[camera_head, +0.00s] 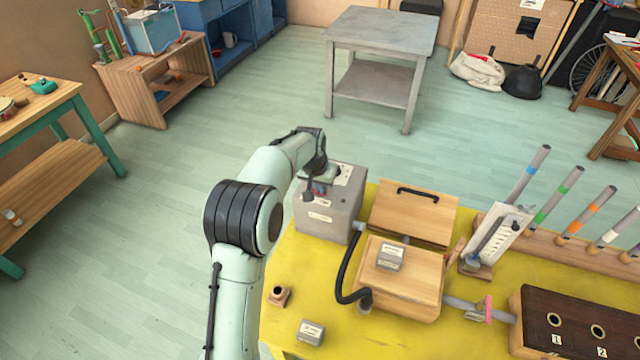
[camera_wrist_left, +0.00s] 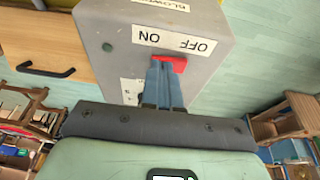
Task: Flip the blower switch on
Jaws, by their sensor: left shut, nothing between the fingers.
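The blower box (camera_head: 325,222) is a grey box at the left end of the yellow table. In the left wrist view the blower box (camera_wrist_left: 205,80) shows upside down, with a white ON/OFF label (camera_wrist_left: 170,40). A red switch (camera_wrist_left: 180,64) shows just below the label, its visible part on the OFF side. My left gripper (camera_head: 312,193) is at the box in the head view. In the wrist view its blue fingers (camera_wrist_left: 160,66) are together and empty, overlapping the switch's left part; I cannot tell whether they touch it. My right gripper is not in view.
A black hose (camera_head: 345,280) runs from the box to a wooden block (camera_head: 405,285). A wooden lid with a handle (camera_head: 415,213) lies behind it. A gauge stand (camera_head: 495,240) and several coloured tubes (camera_head: 525,175) stand right. The floor left of the table is clear.

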